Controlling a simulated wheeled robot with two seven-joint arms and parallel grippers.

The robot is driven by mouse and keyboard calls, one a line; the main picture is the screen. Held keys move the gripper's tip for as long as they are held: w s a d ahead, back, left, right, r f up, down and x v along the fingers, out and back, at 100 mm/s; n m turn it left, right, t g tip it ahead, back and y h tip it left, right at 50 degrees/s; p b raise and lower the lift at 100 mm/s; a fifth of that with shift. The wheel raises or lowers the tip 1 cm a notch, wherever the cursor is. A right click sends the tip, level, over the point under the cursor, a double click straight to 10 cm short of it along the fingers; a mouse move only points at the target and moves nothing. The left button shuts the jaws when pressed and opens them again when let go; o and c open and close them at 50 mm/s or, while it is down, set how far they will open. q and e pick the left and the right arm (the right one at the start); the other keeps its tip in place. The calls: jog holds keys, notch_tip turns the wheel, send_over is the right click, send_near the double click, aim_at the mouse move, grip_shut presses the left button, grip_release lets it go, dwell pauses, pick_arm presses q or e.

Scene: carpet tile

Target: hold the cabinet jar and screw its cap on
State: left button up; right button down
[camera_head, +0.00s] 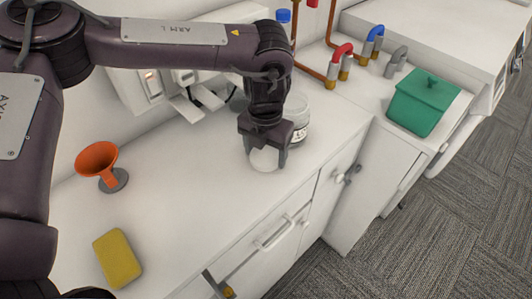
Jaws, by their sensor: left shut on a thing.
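A clear glass jar (300,116) with a dark-printed label stands on the white counter, just behind and to the right of my left gripper. My left gripper (265,155) points down and is shut on a round white cap (264,160), low over the counter near its front edge. The cap is beside the jar in the picture; whether it touches the counter I cannot tell. The gripper and wrist hide part of the jar, including its upper left side. My right gripper is not in view.
The counter (190,215) holds an orange funnel-like cup (97,160) and a yellow sponge (118,258) at the left. A white wall unit stands behind. The counter's middle is clear.

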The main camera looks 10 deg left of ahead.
pick_arm(q)
jog(key=shift+r, duration=0.55)
notch_tip(320, 180, up, 8)
notch_tip(320, 180, up, 11)
send_over(266, 156)
jog(key=shift+p, duration=0.3)
